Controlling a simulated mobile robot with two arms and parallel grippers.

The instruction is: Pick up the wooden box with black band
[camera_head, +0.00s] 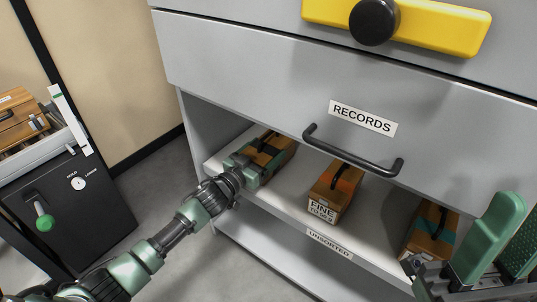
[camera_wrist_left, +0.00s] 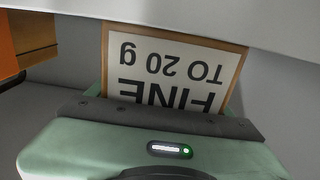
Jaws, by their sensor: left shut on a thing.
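Three wooden boxes with black handles sit on the shelf under the RECORDS drawer. The left wooden box (camera_head: 278,147) has a dark band, partly hidden by my gripper. My left gripper (camera_head: 248,168) is shut on this box at its front end. In the left wrist view, the box's white label (camera_wrist_left: 172,68) reads "FINE TO 20 g" upside down, close above the gripper body. I cannot tell whether the box is clear of the shelf. My right gripper (camera_head: 505,250) is at the lower right, its green fingers apart and empty.
The middle box (camera_head: 337,187) has an orange band, the right box (camera_head: 432,228) a teal one. The shelf edge (camera_head: 285,212) carries an UNSORTED label. The drawer handle (camera_head: 352,156) juts out above. A black cabinet (camera_head: 70,205) with a green-knobbed lever stands at left.

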